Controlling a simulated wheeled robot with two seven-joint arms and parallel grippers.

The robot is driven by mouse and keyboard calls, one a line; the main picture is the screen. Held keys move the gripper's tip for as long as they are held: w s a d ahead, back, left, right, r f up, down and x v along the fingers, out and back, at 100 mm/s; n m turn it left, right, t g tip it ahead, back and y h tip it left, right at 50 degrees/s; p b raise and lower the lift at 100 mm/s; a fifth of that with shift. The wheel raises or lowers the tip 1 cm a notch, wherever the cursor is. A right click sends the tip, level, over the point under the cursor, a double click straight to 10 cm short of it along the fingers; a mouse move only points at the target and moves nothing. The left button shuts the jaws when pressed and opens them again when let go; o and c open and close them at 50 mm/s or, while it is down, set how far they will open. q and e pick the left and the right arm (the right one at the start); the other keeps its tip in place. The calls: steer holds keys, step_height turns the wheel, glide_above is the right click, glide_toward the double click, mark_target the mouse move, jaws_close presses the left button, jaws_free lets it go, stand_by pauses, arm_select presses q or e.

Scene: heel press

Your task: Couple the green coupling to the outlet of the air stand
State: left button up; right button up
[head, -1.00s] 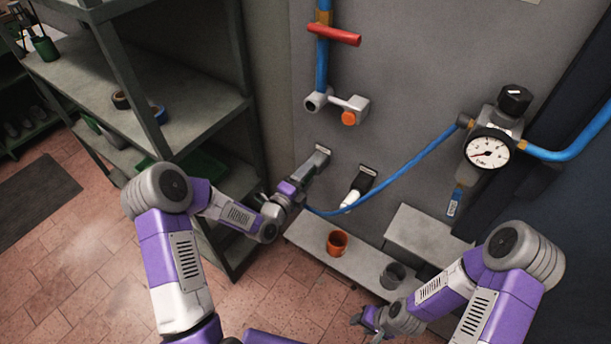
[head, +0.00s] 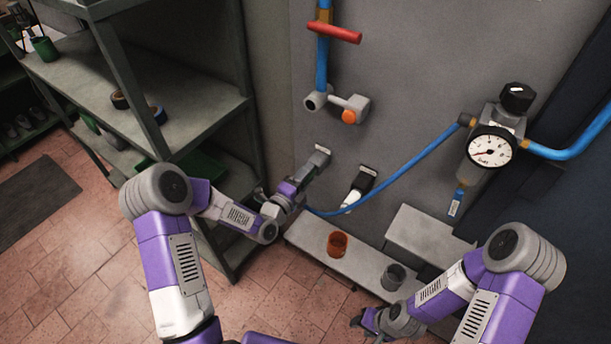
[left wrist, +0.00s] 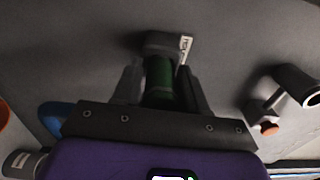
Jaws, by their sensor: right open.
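The green coupling (left wrist: 159,80) stands between the two fingers of my left gripper (left wrist: 160,85), its far end at a grey labelled holder (left wrist: 165,43) on the wall. Whether the fingers press on it cannot be told. In the head view my left gripper (head: 308,172) is at this holder (head: 322,153) and hides the coupling. A blue hose (head: 400,165) runs from the gauge unit to my left gripper. A grey round open port (head: 314,101), seemingly the outlet, is above, beside a grey block with an orange button (head: 349,116). My right gripper (head: 357,321) is open and empty, low down.
A second holder with a black and white piece (head: 359,186) is on the wall to the right. An orange cup (head: 337,243) and a grey cup (head: 393,276) stand on a low ledge. A shelf rack (head: 200,122) is at left, and the gauge (head: 490,151) is at right.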

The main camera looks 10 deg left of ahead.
arm_select(q)
jaws_close()
steer(key=b+v, duration=0.1)
steer(key=v, duration=0.5)
stand_by(1.1)
steer(key=shift+s, duration=0.15)
step_height(320, 180, up, 24)
steer(key=s+a+p, duration=0.1)
steer(key=s+p, duration=0.2)
steer(key=p, duration=0.8)
steer(key=shift+p, duration=0.4)
stand_by(1.6)
steer(key=shift+w, duration=0.1)
